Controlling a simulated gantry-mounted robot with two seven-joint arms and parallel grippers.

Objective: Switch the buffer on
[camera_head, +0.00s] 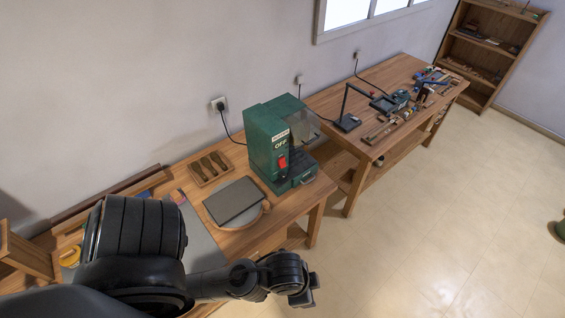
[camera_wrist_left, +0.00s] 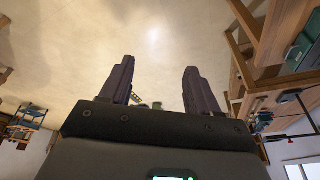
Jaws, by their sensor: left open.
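The buffer (camera_head: 264,146) is a green machine with a clear shield on its right side. It stands on the near wooden workbench (camera_head: 290,207) by the wall. A red switch (camera_head: 282,162) is on its front, with a label reading "OFF" above it. My left gripper (camera_head: 308,291) is at the lower middle of the head view, in front of the bench and apart from the buffer. In the left wrist view its two fingers (camera_wrist_left: 160,92) are spread with nothing between them. My right gripper does not show.
A grey slab on a round board (camera_head: 236,201) and a wooden tool holder (camera_head: 210,168) lie left of the buffer. A second bench (camera_head: 375,146) with a lamp and small tools stands beyond. A shelf (camera_head: 488,45) is at the far right.

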